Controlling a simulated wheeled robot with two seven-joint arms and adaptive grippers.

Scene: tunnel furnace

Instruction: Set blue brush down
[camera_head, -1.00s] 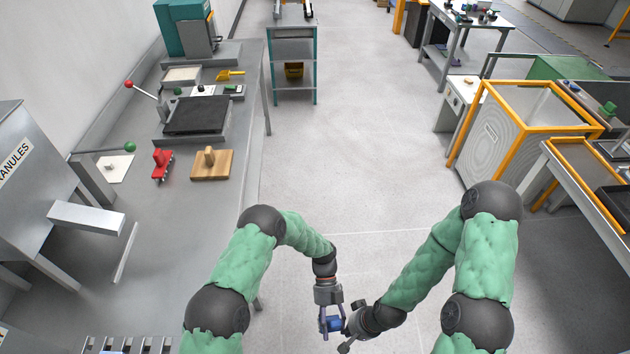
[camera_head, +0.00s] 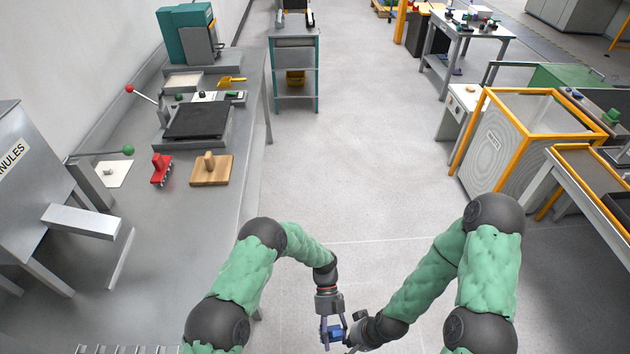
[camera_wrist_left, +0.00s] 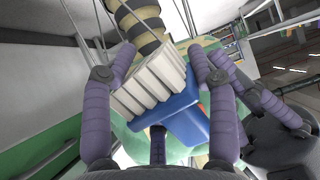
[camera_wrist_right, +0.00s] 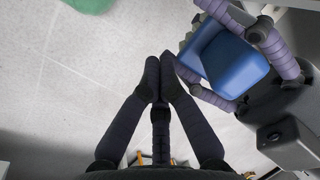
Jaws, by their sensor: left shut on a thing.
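The blue brush (camera_head: 333,333) is held in my left gripper (camera_head: 330,338), in front of my body at the bottom of the head view. In the left wrist view the brush's blue body (camera_wrist_left: 178,112) and pale bristles (camera_wrist_left: 150,80) sit between the fingers of my left gripper. In the right wrist view the blue brush (camera_wrist_right: 232,64) shows at the upper right, beside my right gripper (camera_wrist_right: 160,75). The right gripper's fingers meet at their tips, with nothing between them. Its fingers are hard to see in the head view.
The middle floor is clear.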

